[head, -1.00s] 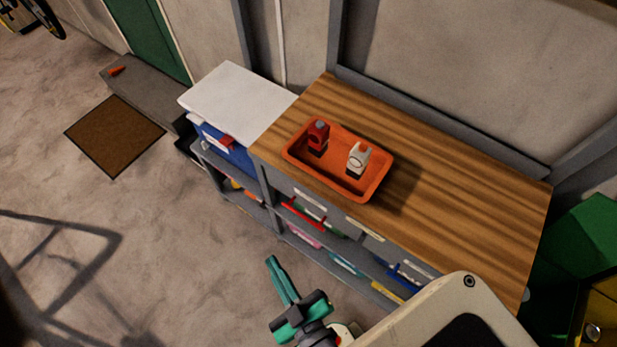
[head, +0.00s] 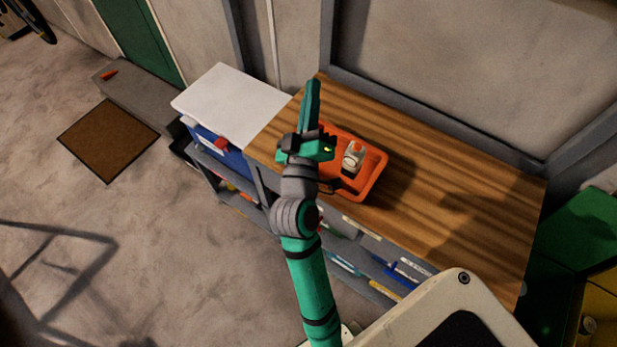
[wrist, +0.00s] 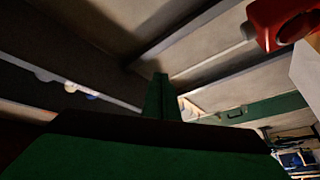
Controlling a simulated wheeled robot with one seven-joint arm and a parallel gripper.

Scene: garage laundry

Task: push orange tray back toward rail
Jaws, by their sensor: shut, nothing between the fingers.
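The orange tray (head: 374,178) lies on the wooden worktop near its front left edge. A white bottle (head: 353,156) stands in its right part. My gripper (head: 311,86) is shut and empty. In the head view it appears over the tray's left part and hides it, along with the red bottle there. In the wrist view the shut fingers (wrist: 159,92) point up the middle, and a red bottle (wrist: 275,20) shows at the top right. I cannot tell whether my gripper touches the tray.
A grey rail (head: 430,118) runs along the back of the wooden worktop (head: 460,200). The worktop is clear right of the tray. A white-topped unit (head: 228,98) adjoins on the left. Shelves with bins are below, and green and yellow boxes (head: 585,240) stand at the right.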

